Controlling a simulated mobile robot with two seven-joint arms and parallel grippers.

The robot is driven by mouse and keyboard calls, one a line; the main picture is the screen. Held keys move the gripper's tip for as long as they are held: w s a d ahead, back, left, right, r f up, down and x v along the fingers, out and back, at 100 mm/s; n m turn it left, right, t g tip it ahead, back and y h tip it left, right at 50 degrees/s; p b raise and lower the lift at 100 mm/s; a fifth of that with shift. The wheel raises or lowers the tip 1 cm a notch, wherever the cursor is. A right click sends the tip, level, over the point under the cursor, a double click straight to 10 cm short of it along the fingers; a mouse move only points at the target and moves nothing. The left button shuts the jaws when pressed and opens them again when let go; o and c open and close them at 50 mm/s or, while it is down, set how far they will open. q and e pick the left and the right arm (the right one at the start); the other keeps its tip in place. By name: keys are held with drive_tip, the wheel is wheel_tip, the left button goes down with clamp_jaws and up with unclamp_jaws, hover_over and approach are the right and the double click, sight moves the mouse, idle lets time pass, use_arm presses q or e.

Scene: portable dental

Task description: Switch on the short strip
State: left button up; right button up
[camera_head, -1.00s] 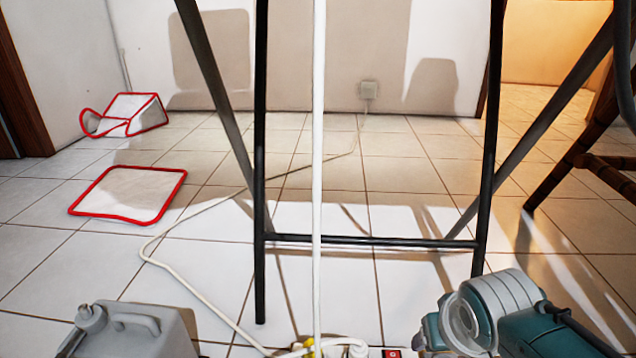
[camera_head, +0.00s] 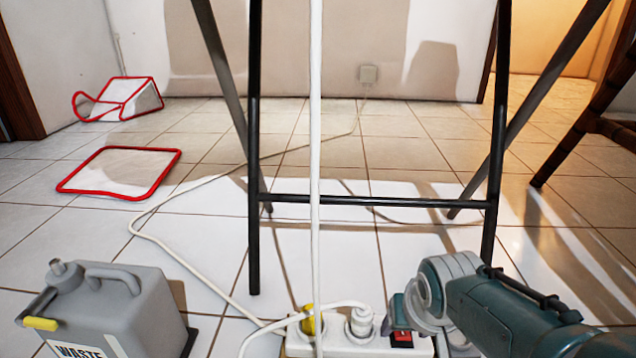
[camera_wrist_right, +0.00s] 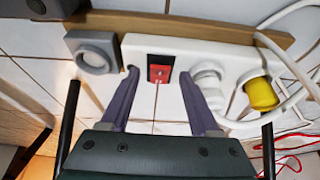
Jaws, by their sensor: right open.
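The short power strip (camera_head: 340,345) is white and lies at the bottom of the head view. Its red rocker switch (camera_head: 401,338) shows beside my right gripper (camera_head: 398,310). In the right wrist view the strip (camera_wrist_right: 190,50) runs across the top, and the red switch (camera_wrist_right: 159,73) sits in a black frame. My right gripper (camera_wrist_right: 160,103) is open there, its two fingers on either side of the switch, with nothing between them. I cannot tell whether the fingertips touch the strip. My left gripper is not in view.
A white plug (camera_head: 361,320) and a yellow plug (camera_head: 312,318) sit in the strip. A grey waste can (camera_head: 120,310) stands at left. A black folding frame (camera_head: 375,201) and a white vertical cable (camera_head: 315,150) rise in front. Tiled floor beyond is mostly clear.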

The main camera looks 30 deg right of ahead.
drive_tip(key=shift+w+d+f, duration=0.1)
drive_tip(key=shift+w+f, duration=0.05)
drive_tip(key=shift+f, duration=0.25)
clamp_jaws()
idle(0.4)
